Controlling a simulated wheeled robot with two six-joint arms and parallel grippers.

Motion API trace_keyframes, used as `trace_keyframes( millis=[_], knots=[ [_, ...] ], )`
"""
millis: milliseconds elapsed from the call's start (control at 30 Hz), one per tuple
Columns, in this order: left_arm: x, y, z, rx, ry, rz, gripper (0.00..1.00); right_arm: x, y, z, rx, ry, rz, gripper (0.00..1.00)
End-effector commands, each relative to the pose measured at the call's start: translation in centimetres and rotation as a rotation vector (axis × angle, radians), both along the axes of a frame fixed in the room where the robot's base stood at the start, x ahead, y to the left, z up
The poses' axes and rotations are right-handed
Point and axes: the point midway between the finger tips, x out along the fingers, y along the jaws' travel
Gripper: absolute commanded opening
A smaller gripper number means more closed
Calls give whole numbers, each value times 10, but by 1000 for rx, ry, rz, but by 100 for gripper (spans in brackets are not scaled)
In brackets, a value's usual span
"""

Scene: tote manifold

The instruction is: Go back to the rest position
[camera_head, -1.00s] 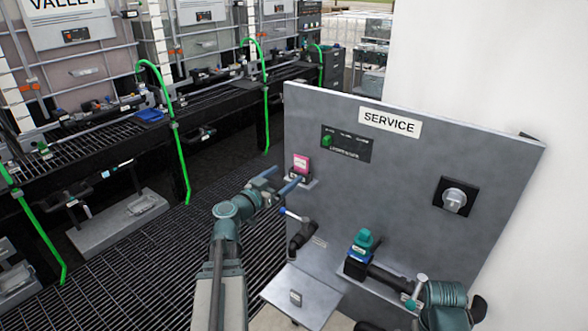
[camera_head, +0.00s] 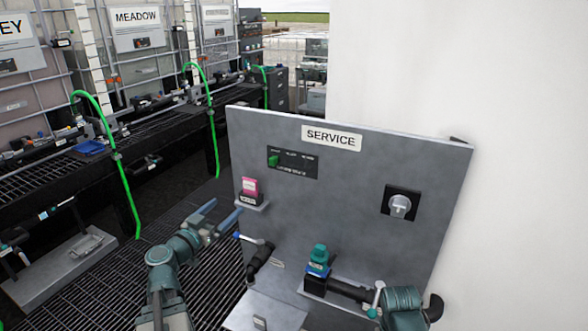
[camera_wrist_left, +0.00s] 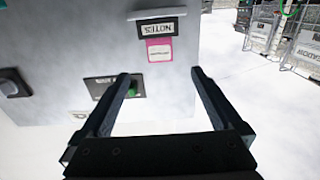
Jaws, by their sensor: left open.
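My left gripper (camera_head: 224,211) is open with nothing between its fingers. My right gripper cannot be made out. A rounded teal part (camera_head: 402,301) shows at the lower right.
Green hoses (camera_head: 122,180) hang by racks at left. A white wall (camera_head: 500,90) stands at right.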

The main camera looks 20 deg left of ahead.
Motion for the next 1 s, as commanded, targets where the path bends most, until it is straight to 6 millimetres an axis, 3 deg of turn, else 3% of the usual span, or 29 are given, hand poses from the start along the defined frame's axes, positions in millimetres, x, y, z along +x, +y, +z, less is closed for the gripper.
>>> trace_keyframes(
  millis=[133,233,433,500,633,800,1000],
  knots=[
    [2,-6,-2,-5,11,-15,99,0,0,0,0,0,0,0],
    [12,-34,-16,-24,74,-86,99,0,0,0,0,0,0,0],
    [26,-149,-83,-96,430,-331,99,0,0,0,0,0,0,0],
    [19,-190,-114,-112,609,-390,99,0,0,0,0,0,0,0],
    [-7,-243,-163,-106,942,-400,99,0,0,0,0,0,0,0],
    [-42,-271,-202,-47,1268,-261,99,0,0,0,0,0,0,0],
    [-73,-277,-219,49,1478,-2,99,0,0,0,0,0,0,0]
  ],
)
